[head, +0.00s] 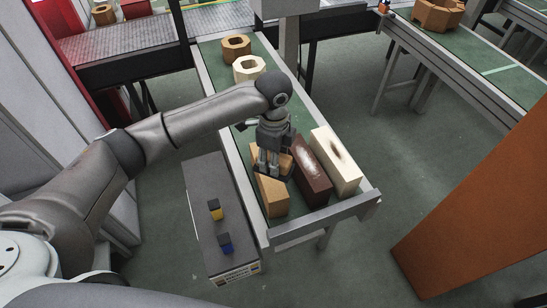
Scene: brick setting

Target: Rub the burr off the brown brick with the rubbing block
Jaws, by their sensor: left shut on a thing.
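The dark brown brick (318,187) lies lengthwise near the end of the green-topped table, between a tan brick (272,202) on its left and a cream brick (345,172) on its right. A pale, rough patch shows on the brown brick's top. My left gripper (272,165) points down above the tan brick, close to the brown brick's left edge. It is shut on a small tan block with a dark underside, apparently the rubbing block (286,164). The fingers partly hide the block, and I cannot tell whether it touches a brick. My right gripper is out of view.
The cream brick has a dark smudge on top. Two octagonal hollow blocks, one tan (236,47) and one cream (249,68), stand farther back on the table (211,62). A grey case (205,180) with yellow and blue items stands left. A large orange-brown panel (475,200) fills the right.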

